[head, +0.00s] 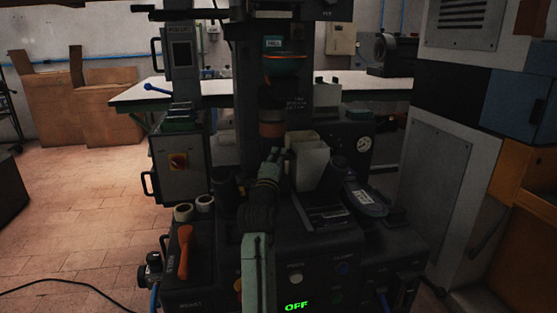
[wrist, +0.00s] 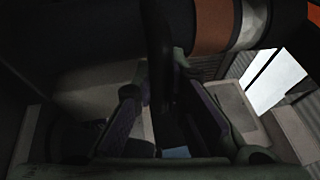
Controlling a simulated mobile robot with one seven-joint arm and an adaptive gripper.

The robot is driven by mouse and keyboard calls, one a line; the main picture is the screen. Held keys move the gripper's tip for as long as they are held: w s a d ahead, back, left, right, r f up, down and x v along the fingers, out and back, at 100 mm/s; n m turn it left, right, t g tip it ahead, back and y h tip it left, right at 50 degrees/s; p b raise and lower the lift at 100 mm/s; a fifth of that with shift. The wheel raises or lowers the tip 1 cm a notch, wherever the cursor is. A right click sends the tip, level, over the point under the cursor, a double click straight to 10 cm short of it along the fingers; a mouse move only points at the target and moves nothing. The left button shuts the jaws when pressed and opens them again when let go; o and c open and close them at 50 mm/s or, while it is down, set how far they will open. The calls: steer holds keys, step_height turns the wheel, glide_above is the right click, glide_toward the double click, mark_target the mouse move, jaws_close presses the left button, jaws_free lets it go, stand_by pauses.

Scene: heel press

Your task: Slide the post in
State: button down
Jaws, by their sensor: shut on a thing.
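My gripper (head: 276,157) reaches into the press (head: 262,220) from the front, at the middle of the head view. In the wrist view its two fingers (wrist: 166,105) are closed on a dark upright bar (wrist: 160,60), which looks like the post. The bar runs up between the fingers; its far end and any opening for it are lost in shadow. In the head view I cannot make out the post beside the dark press. A brown, copper-coloured cylinder (head: 271,130) stands just behind my gripper, under the press head with its green cup (head: 285,66).
Pale blocks (head: 310,165) and a dark cylinder (head: 335,178) stand close right of my gripper. A dark cup (head: 225,187) and white rolls (head: 194,209) are to the left. An orange lever (head: 185,250) rises at the front left. The display (head: 296,306) reads OFF.

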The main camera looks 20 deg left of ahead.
steer(key=c, duration=1.6)
jaws_free()
steer(key=shift+w+a, duration=0.1)
steer(key=v, duration=1.2)
steer(key=shift+f, duration=0.1)
